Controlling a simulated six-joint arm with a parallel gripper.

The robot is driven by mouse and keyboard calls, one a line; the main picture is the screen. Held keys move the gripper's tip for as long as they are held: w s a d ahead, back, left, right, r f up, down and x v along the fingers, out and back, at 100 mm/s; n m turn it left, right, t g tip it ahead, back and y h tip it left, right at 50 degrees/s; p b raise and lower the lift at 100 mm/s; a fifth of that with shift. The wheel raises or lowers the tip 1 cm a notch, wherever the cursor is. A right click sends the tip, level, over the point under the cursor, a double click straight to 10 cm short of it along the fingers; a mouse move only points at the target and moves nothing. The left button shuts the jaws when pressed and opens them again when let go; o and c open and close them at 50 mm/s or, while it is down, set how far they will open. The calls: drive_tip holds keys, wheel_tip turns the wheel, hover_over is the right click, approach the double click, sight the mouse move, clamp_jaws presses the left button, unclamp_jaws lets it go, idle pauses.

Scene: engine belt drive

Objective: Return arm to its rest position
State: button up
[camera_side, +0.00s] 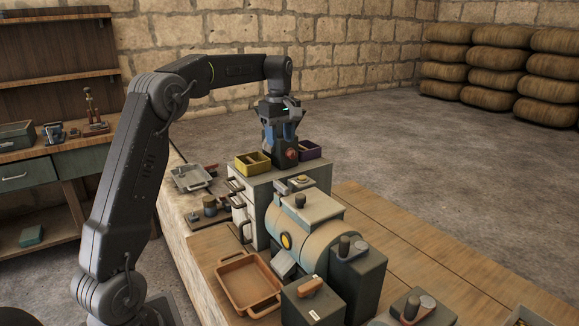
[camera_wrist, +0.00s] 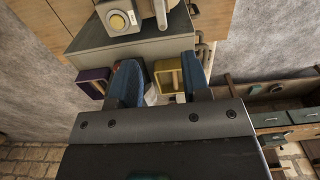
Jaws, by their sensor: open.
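My gripper (camera_side: 281,140) hangs from my bent arm over the far end of the grey engine block (camera_side: 290,178), between a yellow bin (camera_side: 253,163) and a purple bin (camera_side: 309,151). In the wrist view its two blue fingers (camera_wrist: 160,82) are spread apart, with the purple bin (camera_wrist: 93,83) at left and the yellow bin (camera_wrist: 168,77) partly behind the right finger. A small red round part (camera_side: 291,154) shows right by the fingertips in the side view; I cannot tell if it touches them. A pale item (camera_wrist: 151,96) shows between the fingers, partly hidden.
The cylindrical engine housing (camera_side: 300,232) stands nearer on the wooden bench, with an orange tray (camera_side: 248,284) and a dark box (camera_side: 313,303) in front. A grey tray (camera_side: 190,179) lies at left. A workbench (camera_side: 40,160) and stacked sacks (camera_side: 500,70) stand farther off.

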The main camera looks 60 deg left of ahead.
drive_tip(key=s+d+r+m+t, duration=0.1)
drive_tip(key=s+d+r+m, duration=0.1)
drive_tip(key=s+d+m, duration=0.45)
drive_tip(key=s+d+r+m+t, duration=0.1)
drive_tip(key=s+d+r+m, duration=0.15)
drive_tip(key=d, duration=0.65)
drive_tip(key=s+d+f+m+t, duration=0.1)
drive_tip(key=s+d+f+m, duration=0.3)
drive_tip(key=s, duration=0.4)
drive_tip(key=s+d+f+m+t, duration=0.2)
drive_tip(key=s+d+f+m, duration=0.2)
drive_tip(key=s+d+m, duration=0.1)
drive_tip(key=s+d, duration=0.1)
drive_tip(key=s, duration=0.1)
drive_tip(key=shift+s+t, duration=0.3)
drive_tip(key=shift+s, duration=0.05)
drive_tip(key=shift+f, duration=0.1)
drive_tip(key=shift+c, duration=0.2)
